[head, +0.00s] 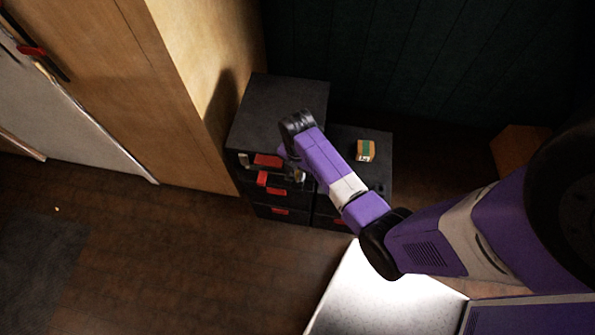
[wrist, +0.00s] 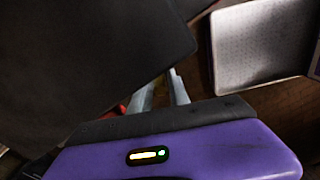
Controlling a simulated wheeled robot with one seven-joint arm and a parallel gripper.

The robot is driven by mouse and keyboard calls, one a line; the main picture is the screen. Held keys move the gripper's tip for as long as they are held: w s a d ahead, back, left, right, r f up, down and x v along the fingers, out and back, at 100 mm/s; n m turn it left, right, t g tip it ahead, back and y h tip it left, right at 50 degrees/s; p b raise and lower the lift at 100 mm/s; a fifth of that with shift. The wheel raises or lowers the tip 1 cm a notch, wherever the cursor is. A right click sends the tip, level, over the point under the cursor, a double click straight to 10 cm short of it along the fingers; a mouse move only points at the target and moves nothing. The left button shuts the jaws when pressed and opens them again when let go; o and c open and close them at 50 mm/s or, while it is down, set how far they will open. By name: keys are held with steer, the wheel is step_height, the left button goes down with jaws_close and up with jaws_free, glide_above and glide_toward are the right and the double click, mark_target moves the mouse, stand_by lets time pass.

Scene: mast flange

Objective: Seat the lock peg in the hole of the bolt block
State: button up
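My gripper (wrist: 163,84) shows in the wrist view as two pale grey fingers beyond the purple palm. The fingers stand apart, with a dark gap and nothing clearly held between them. In the head view my arm hides most of the gripper, which is at the front of the taller dark drawer cabinet (head: 284,92). A small grey metallic piece (head: 243,160) sits on that cabinet's front, beside a red part (head: 267,160). I cannot tell whether these are the bolt block and lock peg. The hole is not discernible.
A lower dark cabinet (head: 378,180) adjoins on the right, with a small orange and green box (head: 366,151) on top. A tall wooden cabinet (head: 195,110) stands close on the left. A white surface (head: 365,295) lies in front. Wooden floor is free at front left.

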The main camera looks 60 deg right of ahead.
step_height(320, 180, up, 12)
steer(key=s+a+f+m+t+h, duration=0.1)
steer(key=s+a+m+t+h, duration=0.1)
steer(key=s+a+m+t, duration=0.65)
steer(key=s+a+r+m+t+y, duration=0.1)
steer(key=s+a+r+m+t, duration=0.2)
steer(key=r, duration=0.8)
steer(key=s+a+r+m+t+y, duration=0.1)
steer(key=s+a+r+m+t, duration=0.2)
steer(key=r, duration=0.9)
steer(key=s+a+m, duration=0.3)
steer(key=s+a, duration=0.1)
steer(key=shift+a, duration=0.15)
steer(key=shift+t, duration=0.25)
step_height(320, 180, down, 5)
steer(key=b, duration=0.4)
steer(key=shift+r+b, duration=0.1)
steer(key=shift+b, duration=0.25)
